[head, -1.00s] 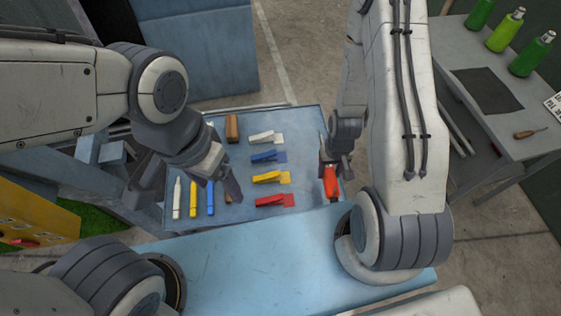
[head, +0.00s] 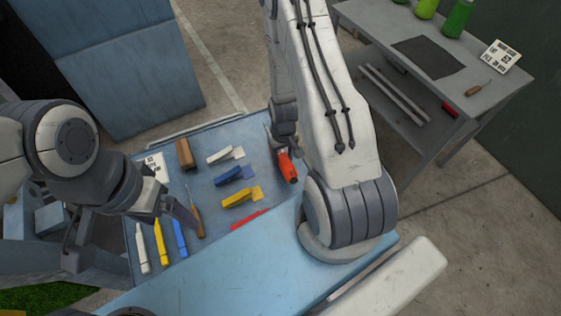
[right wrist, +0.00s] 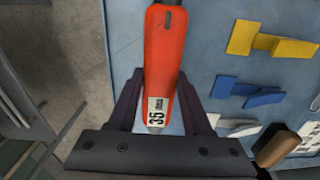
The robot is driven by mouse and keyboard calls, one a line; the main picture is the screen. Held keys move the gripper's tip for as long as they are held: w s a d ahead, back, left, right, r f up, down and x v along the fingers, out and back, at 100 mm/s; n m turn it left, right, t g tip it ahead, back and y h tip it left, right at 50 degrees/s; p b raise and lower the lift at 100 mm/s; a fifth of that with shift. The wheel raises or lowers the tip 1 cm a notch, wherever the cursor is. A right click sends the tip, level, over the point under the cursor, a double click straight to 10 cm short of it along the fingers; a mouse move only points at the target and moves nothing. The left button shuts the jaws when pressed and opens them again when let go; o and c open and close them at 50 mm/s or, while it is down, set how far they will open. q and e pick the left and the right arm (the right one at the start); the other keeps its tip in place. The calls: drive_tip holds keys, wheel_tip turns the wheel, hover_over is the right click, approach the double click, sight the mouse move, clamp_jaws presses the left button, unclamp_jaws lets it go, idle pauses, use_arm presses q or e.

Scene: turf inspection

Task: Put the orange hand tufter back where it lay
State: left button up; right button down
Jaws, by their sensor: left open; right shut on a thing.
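The orange hand tufter (head: 288,167) is over the right side of the blue table (head: 205,190) in the head view. In the right wrist view the tufter (right wrist: 164,55) has a white label reading 35. My right gripper (right wrist: 158,98) is shut on the tufter; in the head view my right gripper (head: 281,146) is partly hidden by its arm. I cannot tell whether the tufter touches the table. My left gripper (head: 180,212) is open and empty over the table's left part, near a wooden-handled tool (head: 197,215).
White (head: 226,154), blue (head: 235,174) and yellow (head: 242,196) clips lie mid-table; a red one (head: 248,219) is partly hidden. White, yellow and blue markers (head: 161,240) lie at the front left. A brown block (head: 185,154) lies behind. A grey bench (head: 480,90) with green bottles stands right.

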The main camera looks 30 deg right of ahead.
wheel_tip(320, 180, down, 3)
drive_tip(key=shift+w+a+f+b, duration=0.1)
drive_tip(key=shift+w+a+b, duration=0.05)
drive_tip(key=shift+b, duration=0.7)
drive_tip(key=shift+f, duration=0.2)
drive_tip(key=shift+c, duration=1.6)
unclamp_jaws()
drive_tip(key=shift+r, duration=0.15)
